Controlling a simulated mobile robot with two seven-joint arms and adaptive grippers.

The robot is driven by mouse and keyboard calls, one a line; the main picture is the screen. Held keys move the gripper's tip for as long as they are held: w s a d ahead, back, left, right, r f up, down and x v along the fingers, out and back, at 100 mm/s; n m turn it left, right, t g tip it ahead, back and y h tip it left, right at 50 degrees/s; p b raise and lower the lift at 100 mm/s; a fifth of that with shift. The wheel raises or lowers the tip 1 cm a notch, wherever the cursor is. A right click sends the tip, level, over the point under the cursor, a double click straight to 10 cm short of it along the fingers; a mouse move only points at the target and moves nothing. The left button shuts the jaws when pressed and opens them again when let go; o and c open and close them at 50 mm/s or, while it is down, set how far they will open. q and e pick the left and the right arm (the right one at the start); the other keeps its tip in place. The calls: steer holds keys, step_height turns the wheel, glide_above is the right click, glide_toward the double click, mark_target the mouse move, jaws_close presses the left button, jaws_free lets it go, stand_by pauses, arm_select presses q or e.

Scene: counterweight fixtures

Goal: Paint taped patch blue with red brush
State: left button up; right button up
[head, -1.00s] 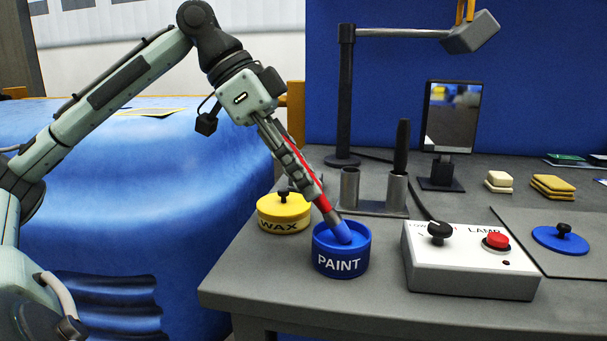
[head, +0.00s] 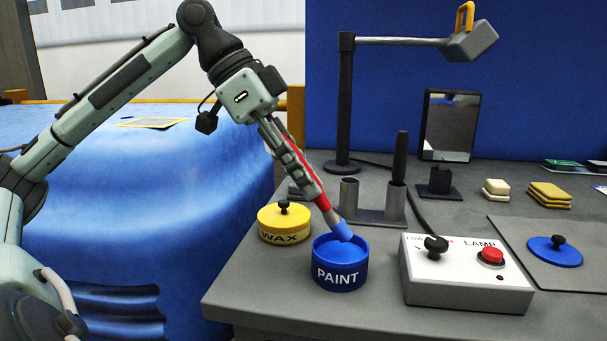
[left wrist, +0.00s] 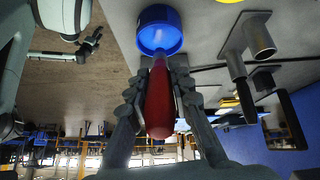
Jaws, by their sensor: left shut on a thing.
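My left gripper (head: 314,188) is shut on the red brush (head: 322,201), which points down and to the right. Its tip is blue and sits at the opening of the blue PAINT pot (head: 340,276); I cannot tell if it touches the paint. The left wrist view shows the red handle (left wrist: 159,105) between the fingers and the blue pot (left wrist: 160,30) beyond. The taped patch (head: 152,123), a greyish area with a yellow border, lies on the blue curved panel (head: 130,190) at the left. Another gripper (left wrist: 89,42), probably my right, shows small in the left wrist view; its jaw state is unclear.
A yellow WAX pot (head: 284,226) stands left of the paint on the grey bench (head: 270,285). A lamp control box (head: 466,281), metal holder tubes (head: 349,192), a mirror (head: 449,125) and a lamp (head: 470,40) stand to the right and behind.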

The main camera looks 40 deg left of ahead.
mark_target(303, 159)
arm_select(q)
steer(key=shift+a+r+p, duration=0.1)
steer(key=shift+r+p, duration=0.3)
steer(key=shift+r, duration=1.75)
